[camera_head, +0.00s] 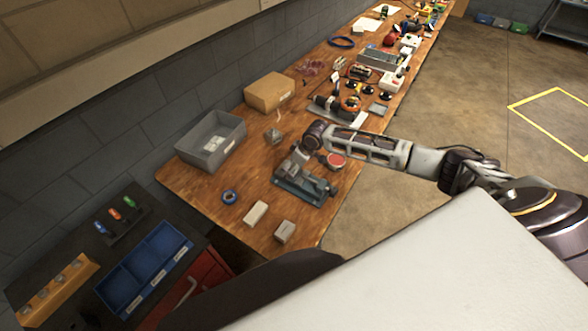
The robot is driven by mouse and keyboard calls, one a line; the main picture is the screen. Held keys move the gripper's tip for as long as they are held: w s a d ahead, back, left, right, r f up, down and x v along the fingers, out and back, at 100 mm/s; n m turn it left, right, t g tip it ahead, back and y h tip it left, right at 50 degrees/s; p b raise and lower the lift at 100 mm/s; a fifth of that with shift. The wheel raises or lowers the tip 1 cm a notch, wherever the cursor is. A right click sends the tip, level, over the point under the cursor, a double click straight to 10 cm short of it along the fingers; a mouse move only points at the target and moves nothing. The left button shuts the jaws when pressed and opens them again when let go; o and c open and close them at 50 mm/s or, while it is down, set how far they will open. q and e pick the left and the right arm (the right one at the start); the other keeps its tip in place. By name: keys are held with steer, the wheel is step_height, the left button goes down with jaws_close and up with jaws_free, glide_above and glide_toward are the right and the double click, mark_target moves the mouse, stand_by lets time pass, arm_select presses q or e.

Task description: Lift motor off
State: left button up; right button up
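A blue-grey fixture (318,192) stands near the front edge of the wooden bench. A grey body, which may be the motor, sits on it, but the two are hard to tell apart at this size. My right arm comes in from the right, and its gripper (292,167) points down at the fixture's upper left part. The fingers blend with the grey parts, so I cannot tell whether they touch or hold anything. My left gripper is not in view.
On the bench (205,186) are a grey bin (211,140), a cardboard box (269,92), a red-topped round item (336,160), a blue ring (229,197) and two small pale blocks. Tools crowd the far end. A blue tray (145,268) sits on a dark cabinet at lower left.

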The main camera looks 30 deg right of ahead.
mark_target(294, 164)
steer(key=shift+s+d, duration=0.1)
steer(key=c, duration=0.8)
steer(key=shift+c, duration=0.2)
steer(key=shift+w+r, duration=0.2)
steer(key=shift+r, duration=0.45)
steer(key=shift+r+b, duration=0.35)
steer(key=shift+r, duration=4)
